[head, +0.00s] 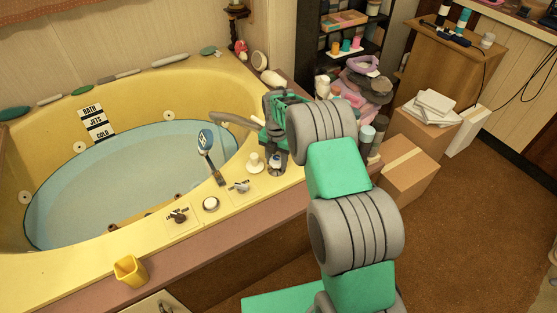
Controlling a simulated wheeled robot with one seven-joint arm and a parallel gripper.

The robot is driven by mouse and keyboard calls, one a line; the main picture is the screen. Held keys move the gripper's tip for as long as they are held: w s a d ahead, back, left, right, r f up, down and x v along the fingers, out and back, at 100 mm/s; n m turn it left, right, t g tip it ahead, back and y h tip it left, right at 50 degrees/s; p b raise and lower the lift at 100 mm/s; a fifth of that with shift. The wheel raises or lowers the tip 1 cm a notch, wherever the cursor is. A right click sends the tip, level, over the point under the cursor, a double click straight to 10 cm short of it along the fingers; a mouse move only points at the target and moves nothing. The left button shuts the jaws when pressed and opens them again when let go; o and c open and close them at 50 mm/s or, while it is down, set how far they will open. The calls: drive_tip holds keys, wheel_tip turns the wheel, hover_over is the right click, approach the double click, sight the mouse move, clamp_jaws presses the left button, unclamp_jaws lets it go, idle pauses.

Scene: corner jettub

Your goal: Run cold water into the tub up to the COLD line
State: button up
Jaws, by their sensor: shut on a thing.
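The yellow corner tub (215,78) holds pale blue water (120,180). A stacked label reading BATH, JETS, COLD (97,122) is on its back wall. The water's edge lies at about the bottom of the COLD plate. A grey spout (232,119) curves over the tub's right rim. My gripper (274,155) is at the rim beside the spout's base, shut on what looks like a tap handle (275,164), mostly hidden by the gripper. No stream from the spout can be made out.
Dial controls (178,217) and (240,187) with a round button (210,204) sit on the front rim. A yellow cup (129,271) is at front left. Boxes (408,167) and shelves stand right; carpet is clear lower right.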

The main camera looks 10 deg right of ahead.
sight(276, 157)
drive_tip(key=shift+w+r+m, duration=0.1)
drive_tip(key=shift+w+m, duration=0.05)
drive_tip(key=shift+m, duration=0.75)
drive_tip(key=m, duration=0.4)
drive_tip(key=shift+m, duration=0.4)
drive_tip(key=o, duration=1.4)
drive_tip(key=shift+c, duration=0.2)
wheel_tip(276, 157, up, 8)
drive_tip(key=p, duration=0.5)
